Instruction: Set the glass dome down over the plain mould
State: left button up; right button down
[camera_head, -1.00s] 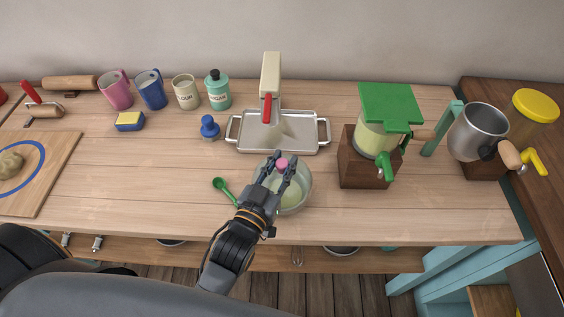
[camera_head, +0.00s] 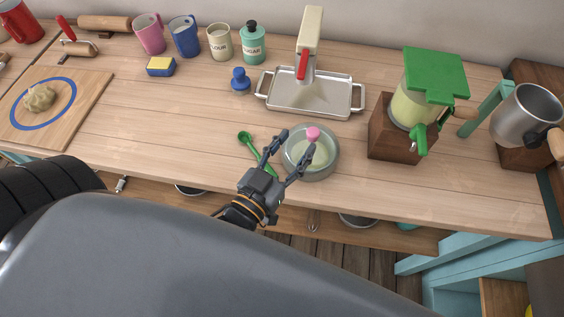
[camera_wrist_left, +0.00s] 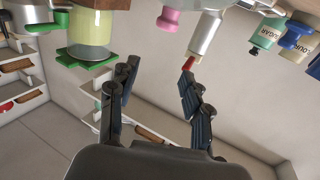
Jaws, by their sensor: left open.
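The glass dome (camera_head: 329,168) is clear, with a pink knob (camera_head: 313,133) on top, and stands upright on the wooden counter. A pale, rounded shape shows through its glass; it looks like the plain mould (camera_head: 316,156), with the dome over it. My left gripper (camera_head: 296,142) is open and empty. Its fingers are spread at the front left of the dome, and one overlaps the glass in the picture. In the left wrist view, the pink knob (camera_wrist_left: 168,20) is beyond the open fingertips, apart from them. My right gripper is not in view.
A green spoon (camera_head: 254,149) lies just left of the dome. A metal tray (camera_head: 330,105) with a cream press-like stand (camera_head: 309,40) is behind. A green-topped dispenser (camera_head: 410,108) stands to the right.

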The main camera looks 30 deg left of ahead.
pick_arm(q)
jog(key=s, duration=0.4)
jog(key=shift+s+a+b, duration=0.15)
jog(key=shift+a+b, duration=0.1)
jog(key=shift+b, duration=0.15)
